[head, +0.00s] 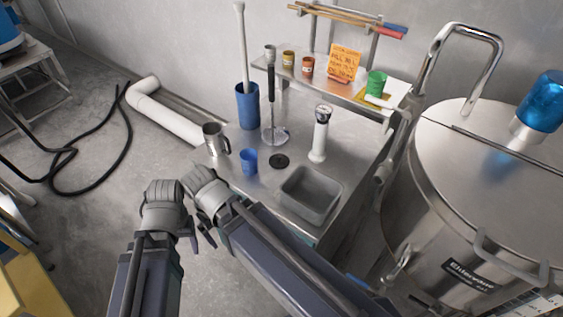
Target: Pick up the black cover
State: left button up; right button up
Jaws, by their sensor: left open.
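A flat, round black cover (280,161) lies on the steel table, between the blue cup and the grey metal tray. A white upright cylinder with a dark top (321,134), likely the grinder, stands behind it to the right. My left gripper (203,246) is low in the picture, left of the table's front edge, with its dark fingers apart and nothing seen between them. It is well clear of the cover.
A blue cup (249,162), a steel mug (216,140), a whisk-like tool (272,115) and a tall blue container (249,107) stand left of the cover. A grey tray (311,194) lies right of it. A large steel tank (440,225) stands at the right.

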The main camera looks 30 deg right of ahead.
aim_at(279, 161)
jog(key=k+l+z, duration=0.15)
jog(key=k, duration=0.35)
jog(key=k+l+z, duration=0.15)
jog(key=k+l, duration=0.3)
